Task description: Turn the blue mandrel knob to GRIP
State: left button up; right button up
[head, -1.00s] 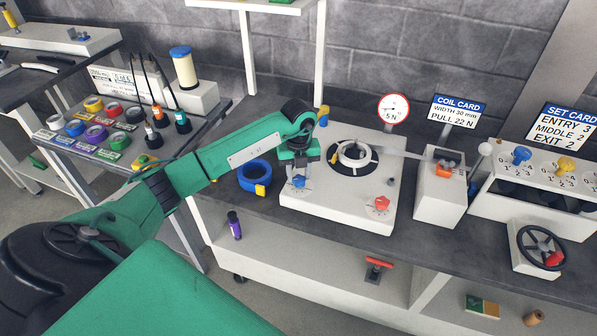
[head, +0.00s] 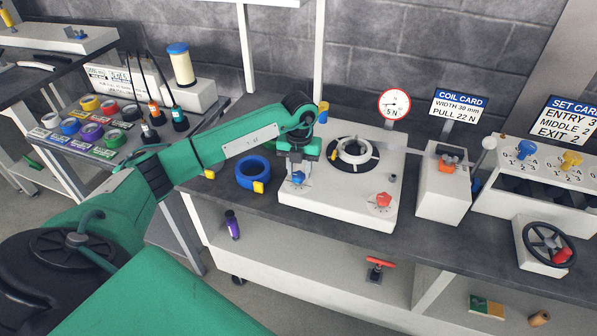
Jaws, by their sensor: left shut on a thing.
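The blue mandrel knob (head: 298,178) sits at the front left of the white feed unit (head: 335,208), with dark marks around it that are too small to read. My left gripper (head: 297,171) points down over the knob and is shut on it. The gripper's fingers hide part of the knob. Behind it on the same unit, a white ring-shaped coil (head: 355,151) lies on a black disc, with a strip running right. My right gripper is not in view.
A red knob (head: 383,199) is at the unit's front right. A blue ring (head: 252,172) lies on the bench to the left. A tension dial (head: 394,104) stands behind. A white strip guide block (head: 443,190) stands to the right.

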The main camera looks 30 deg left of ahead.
pick_arm(q)
jog(key=shift+m, duration=0.4)
jog(key=shift+r+m+b, duration=0.1)
jog(key=shift+m+b, duration=0.2)
jog(key=shift+b, duration=0.05)
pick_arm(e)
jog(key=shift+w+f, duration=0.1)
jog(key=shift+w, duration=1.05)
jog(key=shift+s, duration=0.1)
pick_arm(q)
jog(key=o, duration=1)
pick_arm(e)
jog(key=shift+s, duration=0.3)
